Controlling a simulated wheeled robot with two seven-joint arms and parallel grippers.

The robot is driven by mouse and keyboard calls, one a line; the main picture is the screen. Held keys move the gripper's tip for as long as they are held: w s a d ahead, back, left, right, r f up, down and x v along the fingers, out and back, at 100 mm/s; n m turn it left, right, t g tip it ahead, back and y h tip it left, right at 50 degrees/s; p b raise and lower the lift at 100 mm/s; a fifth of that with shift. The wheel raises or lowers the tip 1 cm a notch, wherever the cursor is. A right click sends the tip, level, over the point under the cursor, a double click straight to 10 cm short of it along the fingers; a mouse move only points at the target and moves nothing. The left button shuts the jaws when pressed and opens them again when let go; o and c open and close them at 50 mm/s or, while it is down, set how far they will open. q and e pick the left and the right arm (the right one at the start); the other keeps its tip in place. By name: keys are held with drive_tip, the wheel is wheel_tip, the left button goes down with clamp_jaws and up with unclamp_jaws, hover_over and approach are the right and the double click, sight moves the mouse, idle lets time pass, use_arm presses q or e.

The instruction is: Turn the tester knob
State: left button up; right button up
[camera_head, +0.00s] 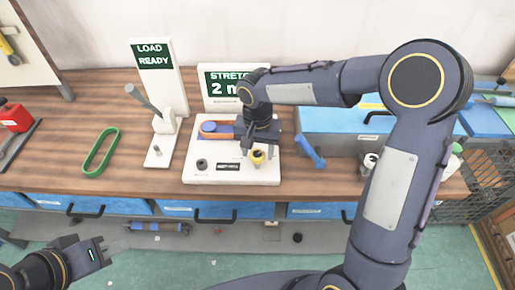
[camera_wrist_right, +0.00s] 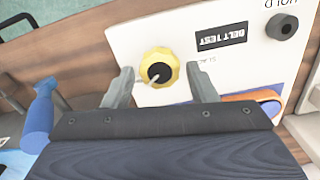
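The tester is a white panel (camera_head: 205,177) on the workbench with a yellow knob (camera_head: 258,157) at its front right. In the right wrist view the yellow knob (camera_wrist_right: 160,68) has a black centre and a pale pointer. My right gripper (camera_head: 252,148) is over the tester, beside the knob. In the wrist view its two grey fingers (camera_wrist_right: 160,86) are spread apart, one on each side of the knob, with gaps between. My left gripper (camera_head: 112,246) is low at the left, away from the bench; its finger gap is not clear.
An orange belt (camera_head: 214,135) with a blue pulley lies on the tester. A display reading STRETCH (camera_head: 221,87) stands behind it. A lever stand (camera_head: 162,125) and a green ring (camera_head: 100,152) are to the left. A blue-handled tool (camera_head: 310,150) lies right of the tester.

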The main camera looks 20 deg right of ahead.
drive_tip(key=c, duration=0.7)
drive_tip(key=shift+n, duration=0.3)
drive_tip(key=n, duration=0.4)
drive_tip(key=shift+a, duration=0.1)
drive_tip(key=n, duration=1.1)
drive_tip(key=shift+a+r+p, duration=0.1)
drive_tip(key=shift+a+p, duration=0.05)
drive_tip(key=shift+p, duration=0.15)
drive_tip(key=n+p, duration=0.1)
drive_tip(key=n, duration=0.5)
drive_tip(key=shift+s, duration=0.1)
